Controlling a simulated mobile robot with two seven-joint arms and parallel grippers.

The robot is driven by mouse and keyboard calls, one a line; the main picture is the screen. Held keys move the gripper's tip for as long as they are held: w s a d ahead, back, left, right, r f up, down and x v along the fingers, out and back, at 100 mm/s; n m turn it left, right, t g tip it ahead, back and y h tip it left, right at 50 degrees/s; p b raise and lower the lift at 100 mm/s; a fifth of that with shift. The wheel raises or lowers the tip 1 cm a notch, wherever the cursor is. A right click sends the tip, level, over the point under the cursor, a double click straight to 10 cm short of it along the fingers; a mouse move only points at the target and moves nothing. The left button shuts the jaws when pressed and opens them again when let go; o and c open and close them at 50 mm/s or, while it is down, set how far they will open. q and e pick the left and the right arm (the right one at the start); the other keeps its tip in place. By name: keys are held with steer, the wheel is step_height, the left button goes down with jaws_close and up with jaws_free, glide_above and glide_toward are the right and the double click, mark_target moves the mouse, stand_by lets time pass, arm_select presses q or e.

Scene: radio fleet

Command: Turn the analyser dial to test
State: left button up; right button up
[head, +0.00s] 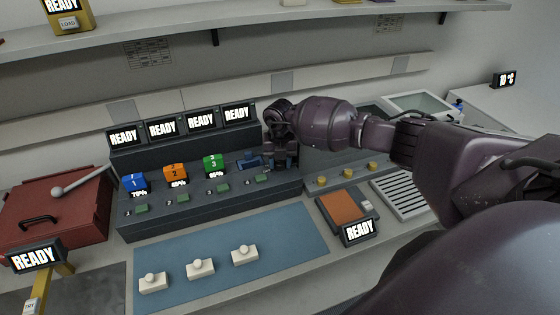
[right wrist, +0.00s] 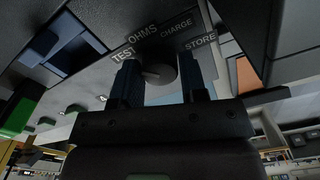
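The analyser dial (right wrist: 161,72) is a dark round knob in the right wrist view. The labels TEST, OHMS, CHARGE and STORE are printed in an arc around it. A light mark shows on the knob's left part, on the side of TEST; its exact setting is hard to read. My right gripper (right wrist: 161,82) has one finger on each side of the knob, close against it. In the head view the right gripper (head: 283,155) is at the right end of the dark console and hides the dial. My left gripper is not in view.
The dark console (head: 210,208) holds blue, orange (head: 175,173) and green radios in its bays, with READY screens (head: 201,119) behind. A blue mat (head: 225,270) with several small white pieces lies in front. A red case (head: 60,205) stands at left, an orange-topped device (head: 344,206) at right.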

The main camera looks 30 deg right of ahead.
mark_target(280, 162)
steer(key=o, duration=0.3)
steer(key=shift+o, duration=0.2)
step_height(280, 162, up, 11)
stand_by(0.4)
steer(key=shift+f, duration=0.1)
stand_by(0.3)
